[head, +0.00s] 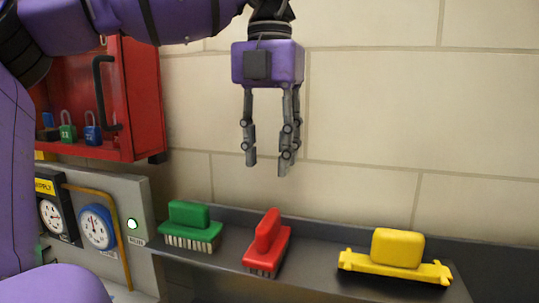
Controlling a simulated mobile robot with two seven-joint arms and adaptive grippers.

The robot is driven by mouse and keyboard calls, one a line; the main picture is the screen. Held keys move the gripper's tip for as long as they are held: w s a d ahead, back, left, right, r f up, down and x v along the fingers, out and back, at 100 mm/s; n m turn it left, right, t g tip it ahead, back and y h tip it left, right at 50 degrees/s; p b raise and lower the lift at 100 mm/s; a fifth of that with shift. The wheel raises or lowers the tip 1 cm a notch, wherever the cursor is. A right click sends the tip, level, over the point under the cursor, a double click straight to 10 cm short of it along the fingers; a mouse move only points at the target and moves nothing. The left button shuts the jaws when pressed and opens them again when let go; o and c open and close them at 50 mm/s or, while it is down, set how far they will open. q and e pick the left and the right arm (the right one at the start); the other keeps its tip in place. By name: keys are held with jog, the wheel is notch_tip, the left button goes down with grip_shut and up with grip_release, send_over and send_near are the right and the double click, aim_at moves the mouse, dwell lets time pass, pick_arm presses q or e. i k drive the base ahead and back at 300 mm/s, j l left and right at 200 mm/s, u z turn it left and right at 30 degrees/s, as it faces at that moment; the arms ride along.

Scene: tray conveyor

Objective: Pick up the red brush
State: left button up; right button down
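The red brush (267,242) lies on a dark grey shelf (325,250), bristles down, with its long handle block running away from me. My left gripper (268,162) hangs above the red brush, pointing down. Its fingers are apart and hold nothing, with a clear gap down to the brush. My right gripper does not show.
A red cabinet (140,90) with a black handle and small padlocks hangs at the left. Below it is a grey panel with gauges (97,227) and a yellow pipe (121,245). A tiled wall rises behind the shelf.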

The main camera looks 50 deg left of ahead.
aim_at(266, 254)
jog(key=k, duration=2)
